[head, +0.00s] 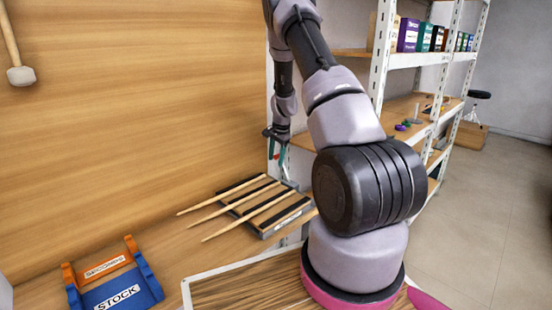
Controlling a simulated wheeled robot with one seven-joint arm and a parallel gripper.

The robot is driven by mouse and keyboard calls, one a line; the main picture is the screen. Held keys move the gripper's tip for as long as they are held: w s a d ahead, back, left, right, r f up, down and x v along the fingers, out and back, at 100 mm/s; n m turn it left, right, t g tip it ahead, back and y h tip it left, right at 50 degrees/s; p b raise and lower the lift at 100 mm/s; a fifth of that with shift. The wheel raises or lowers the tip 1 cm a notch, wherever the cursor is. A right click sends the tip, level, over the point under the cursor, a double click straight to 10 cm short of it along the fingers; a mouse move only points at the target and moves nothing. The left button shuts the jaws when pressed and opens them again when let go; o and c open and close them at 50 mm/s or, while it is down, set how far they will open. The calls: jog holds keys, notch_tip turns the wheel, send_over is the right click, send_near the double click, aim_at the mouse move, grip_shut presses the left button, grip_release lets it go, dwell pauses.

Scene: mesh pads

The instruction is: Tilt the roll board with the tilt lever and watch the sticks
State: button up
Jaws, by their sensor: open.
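The roll board (263,228) lies on the wooden worktop, a dark-edged board with black and wood-coloured strips. Three thin, pale wooden sticks (228,207) lie across it side by side, slanting, with their left ends sticking out past the board. My gripper (278,158) is beyond the board, above its far right side, pointing down, with a red finger and a teal finger apart and nothing seen between them. I cannot make out the tilt lever; my arm covers part of the area to the right of the board.
A blue holder marked STOCK (118,297) stands at the lower left, with an orange holder (103,268) behind it. A wood-grained panel with a white edge (228,271) is at the bottom. A wooden wall rises behind; white shelving (380,50) stands at the right.

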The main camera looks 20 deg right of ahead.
grip_shut()
dwell(1.4)
